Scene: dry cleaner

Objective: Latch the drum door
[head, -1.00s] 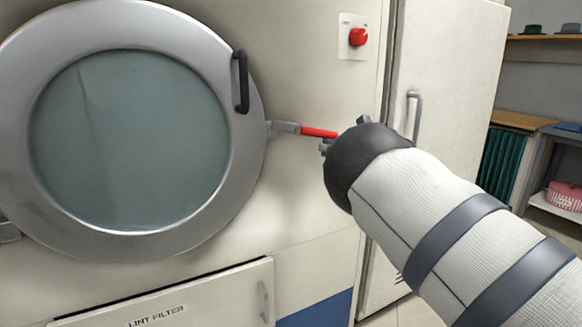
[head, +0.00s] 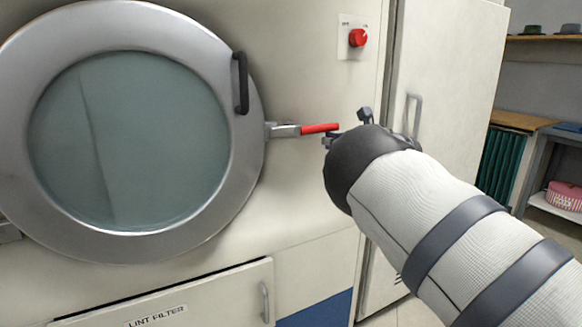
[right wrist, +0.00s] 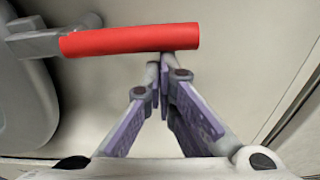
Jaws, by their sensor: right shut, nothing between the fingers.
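The round drum door (head: 245,145) has a metal rim and a glass window. It sits against the machine front with no clear gap showing. A latch lever with a red grip (head: 320,128) sticks out from the rim's right side, tilted slightly up to the right. My right gripper (head: 331,141) is at the lever's free end, mostly hidden by my wrist. In the right wrist view the gripper (right wrist: 161,62) is shut and empty, its fingertips close beside the red grip (right wrist: 125,40), not around it. Whether they touch cannot be told. My left gripper is not in view.
A black door handle (head: 240,82) stands out on the rim's upper right. A red knob (head: 358,37) is above the lever. A lint filter panel (head: 205,295) lies below. A tall white cabinet (head: 445,60) with a handle is just right of my wrist.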

